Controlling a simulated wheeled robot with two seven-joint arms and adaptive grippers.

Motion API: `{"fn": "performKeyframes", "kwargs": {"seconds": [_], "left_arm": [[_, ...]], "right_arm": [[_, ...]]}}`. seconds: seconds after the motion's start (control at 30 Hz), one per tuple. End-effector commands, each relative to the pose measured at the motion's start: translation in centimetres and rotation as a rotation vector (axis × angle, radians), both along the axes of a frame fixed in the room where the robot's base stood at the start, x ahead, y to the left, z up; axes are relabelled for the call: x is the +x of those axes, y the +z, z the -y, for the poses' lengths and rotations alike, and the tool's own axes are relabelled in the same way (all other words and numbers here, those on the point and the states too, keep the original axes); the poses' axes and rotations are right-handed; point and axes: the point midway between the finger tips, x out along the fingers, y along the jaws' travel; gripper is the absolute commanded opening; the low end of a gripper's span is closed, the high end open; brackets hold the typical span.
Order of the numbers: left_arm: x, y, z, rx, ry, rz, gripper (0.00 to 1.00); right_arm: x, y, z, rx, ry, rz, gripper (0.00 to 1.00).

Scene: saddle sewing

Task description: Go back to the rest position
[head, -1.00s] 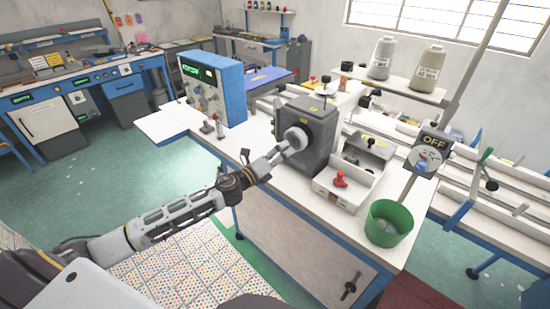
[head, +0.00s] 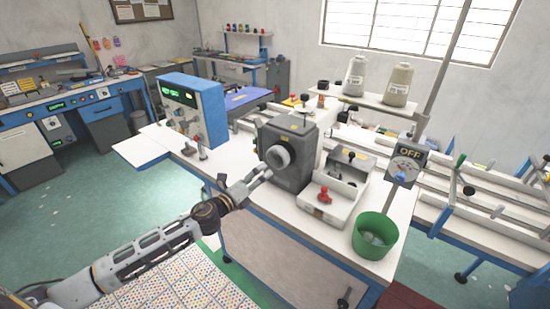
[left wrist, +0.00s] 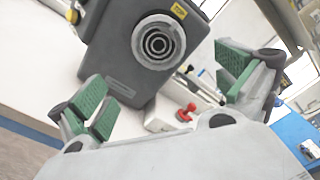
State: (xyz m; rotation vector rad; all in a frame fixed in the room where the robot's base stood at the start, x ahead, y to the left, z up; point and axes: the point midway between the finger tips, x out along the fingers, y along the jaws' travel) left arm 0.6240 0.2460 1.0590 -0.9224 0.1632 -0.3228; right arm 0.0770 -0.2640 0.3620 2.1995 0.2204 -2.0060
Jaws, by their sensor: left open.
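My left gripper (head: 262,178) is just in front of the round knob of the dark grey machine (head: 297,138) on the white workbench. In the left wrist view its two green-padded fingers (left wrist: 165,95) are spread wide with nothing between them. The knob (left wrist: 158,42) shows beyond the fingers, toward the top of that view, and appears apart from them. My right gripper is in neither view now.
A blue control box (head: 194,108) stands left of the machine. A white tray with a red knob (head: 324,195), a green bin (head: 375,236) and an OFF switch panel (head: 407,164) lie right. Thread cones (head: 396,84) stand behind. Floor left of the bench is open.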

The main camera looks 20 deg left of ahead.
Motion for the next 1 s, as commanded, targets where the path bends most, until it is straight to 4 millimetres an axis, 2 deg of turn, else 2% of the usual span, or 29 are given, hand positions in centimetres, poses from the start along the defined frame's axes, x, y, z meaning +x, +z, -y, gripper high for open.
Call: {"fn": "performKeyframes", "kwargs": {"seconds": [0.27,0.63,0.77,1.0], "left_arm": [[0.0,0.0,0.0,-0.034,0.0,-0.012,1.0],[0.1,-0.3,-0.1,-0.24,0.005,-0.097,1.0],[0.6,-2.0,-1.4,-0.33,0.034,-0.16,1.0],[1.9,-6.7,-5.8,-0.472,0.131,-0.278,1.0]], "right_arm": [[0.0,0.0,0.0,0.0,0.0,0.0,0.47],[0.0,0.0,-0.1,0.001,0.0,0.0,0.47],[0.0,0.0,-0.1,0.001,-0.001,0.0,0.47],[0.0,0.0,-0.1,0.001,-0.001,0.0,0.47]]}}
